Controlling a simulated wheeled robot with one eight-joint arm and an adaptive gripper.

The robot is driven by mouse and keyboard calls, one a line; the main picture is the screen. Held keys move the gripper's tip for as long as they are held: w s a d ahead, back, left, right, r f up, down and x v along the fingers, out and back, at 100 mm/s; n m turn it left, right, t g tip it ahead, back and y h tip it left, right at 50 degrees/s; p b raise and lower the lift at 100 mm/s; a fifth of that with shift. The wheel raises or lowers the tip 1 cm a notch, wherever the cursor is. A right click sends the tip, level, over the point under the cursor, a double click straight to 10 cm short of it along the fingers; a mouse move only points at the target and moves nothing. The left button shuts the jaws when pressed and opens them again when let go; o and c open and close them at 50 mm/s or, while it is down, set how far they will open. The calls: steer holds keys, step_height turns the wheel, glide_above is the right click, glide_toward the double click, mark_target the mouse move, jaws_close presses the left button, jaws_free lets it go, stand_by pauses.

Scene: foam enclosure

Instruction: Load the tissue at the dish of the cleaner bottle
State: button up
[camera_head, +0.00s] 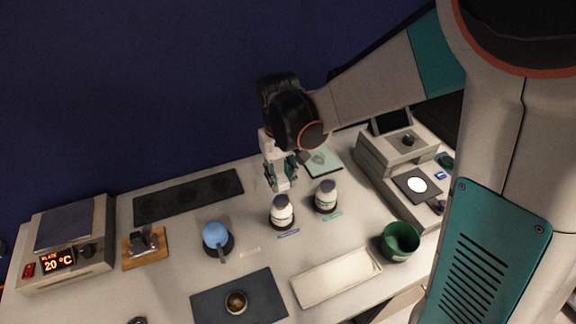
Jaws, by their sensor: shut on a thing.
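The labels are too small to read, so I cannot tell which is the cleaner bottle. My gripper (283,184) points down just above and behind the left bottle's top. I cannot make out a tissue for sure. A pale shape lies on a light green pad (329,164) behind, partly hidden by my arm.
A green cup (399,241) and a cream tray (337,278) are at front right. A blue round-topped object (215,236) stands left of the bottles. A dark mat (262,290) bears a small bowl (236,302). A hot plate (66,246) is far left, a grey instrument (398,154) right.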

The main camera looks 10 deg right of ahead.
mark_target(281, 201)
steer(key=shift+w+f, duration=0.1)
steer(key=shift+f, duration=0.05)
steer(key=shift+f+b, duration=2.05)
steer(key=shift+f, duration=0.8)
steer(key=shift+f+b, duration=0.85)
steer(key=shift+f, duration=0.2)
steer(key=shift+r, duration=0.1)
steer(key=shift+r+p, duration=2.45)
steer(key=shift+r, duration=1.05)
steer(key=shift+f, duration=0.1)
